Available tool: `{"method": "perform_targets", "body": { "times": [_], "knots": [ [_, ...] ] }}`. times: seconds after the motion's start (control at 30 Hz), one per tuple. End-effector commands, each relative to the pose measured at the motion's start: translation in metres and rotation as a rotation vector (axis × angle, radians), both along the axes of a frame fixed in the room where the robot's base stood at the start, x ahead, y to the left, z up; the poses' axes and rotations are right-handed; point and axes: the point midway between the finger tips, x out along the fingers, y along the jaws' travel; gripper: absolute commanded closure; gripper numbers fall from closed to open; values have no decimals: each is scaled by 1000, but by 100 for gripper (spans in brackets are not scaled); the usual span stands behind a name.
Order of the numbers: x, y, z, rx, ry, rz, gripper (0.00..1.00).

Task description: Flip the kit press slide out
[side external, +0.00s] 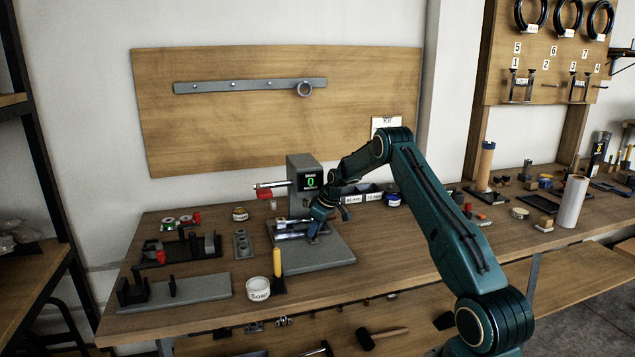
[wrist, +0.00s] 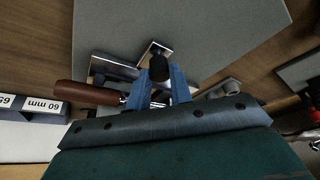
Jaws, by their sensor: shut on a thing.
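The kit press (side external: 304,174) is a grey upright with a small screen reading 0, standing on a grey base plate (side external: 330,255). Bright metal parts (side external: 290,228), which look like the press slide, lie low in front of the upright. In the wrist view metal plates (wrist: 115,66) show beside the fingers. My gripper (side external: 313,238) is down over the base plate at the right end of these parts. In the wrist view my blue fingers (wrist: 160,72) are closed about a black knob (wrist: 159,62). The knob's connection to the slide is partly hidden.
A brown-handled lever (wrist: 88,94) lies close to the fingers in the wrist view. Labelled bins (side external: 362,194) stand behind my arm. A soap tub (side external: 258,289) and yellow-handled tool (side external: 277,263) stand before the base plate. The plate's front right is clear.

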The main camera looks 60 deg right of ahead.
Motion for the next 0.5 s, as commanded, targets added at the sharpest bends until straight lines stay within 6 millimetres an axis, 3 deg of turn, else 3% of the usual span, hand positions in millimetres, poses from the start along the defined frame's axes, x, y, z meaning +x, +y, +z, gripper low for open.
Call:
{"method": "perform_targets", "body": {
  "times": [0.5],
  "knots": [
    [-30, 31, 0, 2, 1, 2, 100]
  ]
}}
